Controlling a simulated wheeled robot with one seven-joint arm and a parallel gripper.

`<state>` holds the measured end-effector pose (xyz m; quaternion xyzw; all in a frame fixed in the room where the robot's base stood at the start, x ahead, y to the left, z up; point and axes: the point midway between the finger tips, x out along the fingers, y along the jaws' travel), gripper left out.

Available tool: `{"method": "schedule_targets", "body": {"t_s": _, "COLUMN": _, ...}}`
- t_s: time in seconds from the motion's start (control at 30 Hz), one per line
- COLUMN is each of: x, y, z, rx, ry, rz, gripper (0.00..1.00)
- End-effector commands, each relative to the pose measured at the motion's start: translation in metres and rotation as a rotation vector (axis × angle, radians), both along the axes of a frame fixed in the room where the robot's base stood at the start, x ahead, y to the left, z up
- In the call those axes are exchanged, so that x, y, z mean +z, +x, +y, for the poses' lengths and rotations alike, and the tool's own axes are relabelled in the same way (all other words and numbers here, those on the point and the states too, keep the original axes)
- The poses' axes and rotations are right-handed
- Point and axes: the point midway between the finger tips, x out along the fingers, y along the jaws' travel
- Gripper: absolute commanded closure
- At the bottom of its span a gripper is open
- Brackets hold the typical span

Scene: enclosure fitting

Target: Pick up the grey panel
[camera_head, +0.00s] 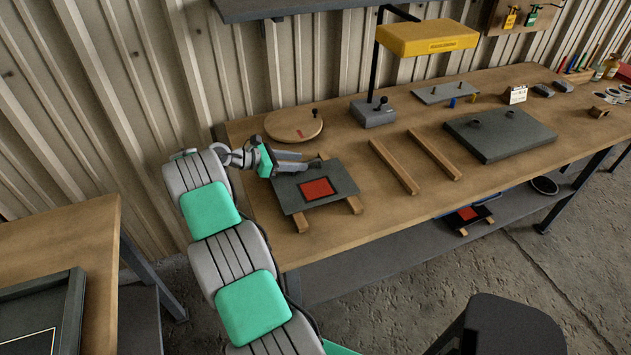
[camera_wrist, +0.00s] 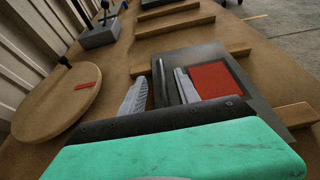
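A flat grey panel (camera_head: 333,172) with a red square on its face lies on two wooden strips at the left of the workbench. It also shows in the wrist view (camera_wrist: 205,57), right of centre. My gripper (camera_head: 306,161) is low over the panel's back left part. In the wrist view my gripper (camera_wrist: 160,86) is open, with its two pale fingers apart. A thin dark upright piece, seemingly the panel's handle, stands between the fingers with gaps visible on both sides. Its lower part is hidden by my gripper.
A round wooden board (camera_head: 293,124) with a small knob stands behind my gripper. A yellow-topped lamp (camera_head: 427,38) rises from a grey base. Two bare wooden strips (camera_head: 394,166) lie to the right. A dark slab (camera_head: 500,135) and a smaller knobbed plate (camera_head: 445,93) lie farther right.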

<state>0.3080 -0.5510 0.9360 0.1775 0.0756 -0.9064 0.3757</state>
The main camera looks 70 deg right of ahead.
Motion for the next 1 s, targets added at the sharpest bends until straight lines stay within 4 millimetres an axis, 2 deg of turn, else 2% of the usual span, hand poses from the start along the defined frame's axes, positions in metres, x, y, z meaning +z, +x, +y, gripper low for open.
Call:
{"method": "schedule_targets", "body": {"t_s": 0.27, "x": -0.01, "y": -0.029, "z": -0.024, "rx": -0.004, "ry": 0.002, "rz": -0.001, "gripper": 0.62}}
{"method": "schedule_targets", "body": {"t_s": 0.4, "x": -0.022, "y": -0.044, "z": -0.039, "rx": -0.003, "ry": 0.001, "rz": -0.004, "gripper": 0.62}}
{"method": "schedule_targets", "body": {"t_s": 0.63, "x": -0.026, "y": -0.045, "z": -0.042, "rx": -0.001, "ry": 0.0, "rz": -0.006, "gripper": 0.62}}
{"method": "schedule_targets", "body": {"t_s": 1.0, "x": -0.026, "y": -0.045, "z": -0.041, "rx": -0.002, "ry": 0.0, "rz": -0.005, "gripper": 0.92}}
